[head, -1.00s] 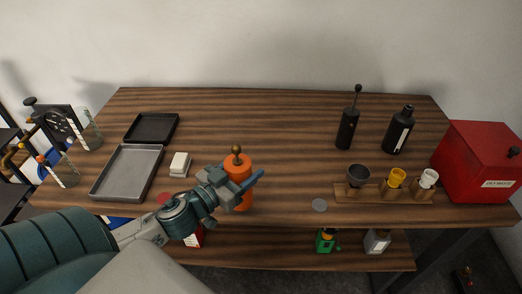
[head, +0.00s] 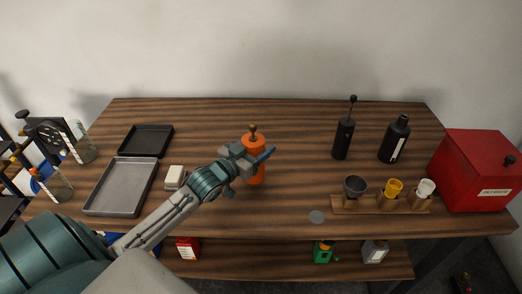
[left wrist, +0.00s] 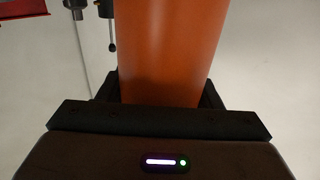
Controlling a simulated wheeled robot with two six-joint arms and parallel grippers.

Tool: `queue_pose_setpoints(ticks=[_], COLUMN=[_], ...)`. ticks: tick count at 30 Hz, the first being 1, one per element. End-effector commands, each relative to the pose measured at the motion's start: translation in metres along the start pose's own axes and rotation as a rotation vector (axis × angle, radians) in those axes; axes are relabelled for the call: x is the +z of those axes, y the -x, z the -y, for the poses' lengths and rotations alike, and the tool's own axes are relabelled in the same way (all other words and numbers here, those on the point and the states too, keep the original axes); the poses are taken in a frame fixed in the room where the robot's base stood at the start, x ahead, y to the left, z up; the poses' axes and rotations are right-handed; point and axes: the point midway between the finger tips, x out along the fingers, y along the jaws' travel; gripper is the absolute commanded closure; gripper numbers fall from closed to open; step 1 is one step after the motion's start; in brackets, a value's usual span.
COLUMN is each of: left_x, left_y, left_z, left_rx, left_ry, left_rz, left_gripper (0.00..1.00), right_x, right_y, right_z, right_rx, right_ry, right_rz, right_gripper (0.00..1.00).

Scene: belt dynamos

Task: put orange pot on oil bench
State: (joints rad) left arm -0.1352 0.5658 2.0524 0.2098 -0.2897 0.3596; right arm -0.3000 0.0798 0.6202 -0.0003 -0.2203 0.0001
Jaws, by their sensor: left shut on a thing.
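The orange pot (head: 255,175), with a brown knob on top, is upright in my left gripper (head: 251,159) over the wooden bench (head: 290,128). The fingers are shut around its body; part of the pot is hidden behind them. In the left wrist view the orange pot (left wrist: 168,50) fills the middle between the dark fingers. I cannot tell from the head view whether its base touches the bench top. My right gripper is not in view.
Grey tray (head: 121,188), black tray (head: 146,141) and white block (head: 175,177) lie left. Black pump bottle (head: 343,138), black bottle (head: 395,140), wooden rack (head: 380,205) with small cups and red box (head: 478,172) stand right.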

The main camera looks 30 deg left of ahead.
Motion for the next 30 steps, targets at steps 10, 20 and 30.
queue_pose_setpoints(ticks=[10, 20, 30], left_x=[0.001, 0.037, 0.041], left_y=[-0.028, -0.027, -0.027], left_z=[0.011, 0.011, 0.011], left_rx=[0.0, 0.0, 0.0], left_ry=[0.001, 0.0, -0.001], left_rz=[-0.004, -0.003, 0.0], left_gripper=[0.85, 0.85, 0.37], right_x=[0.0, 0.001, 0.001], right_y=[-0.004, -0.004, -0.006], right_z=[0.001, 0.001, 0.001], right_rx=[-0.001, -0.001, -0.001], right_ry=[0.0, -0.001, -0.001], right_rz=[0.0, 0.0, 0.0], right_gripper=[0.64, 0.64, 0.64])
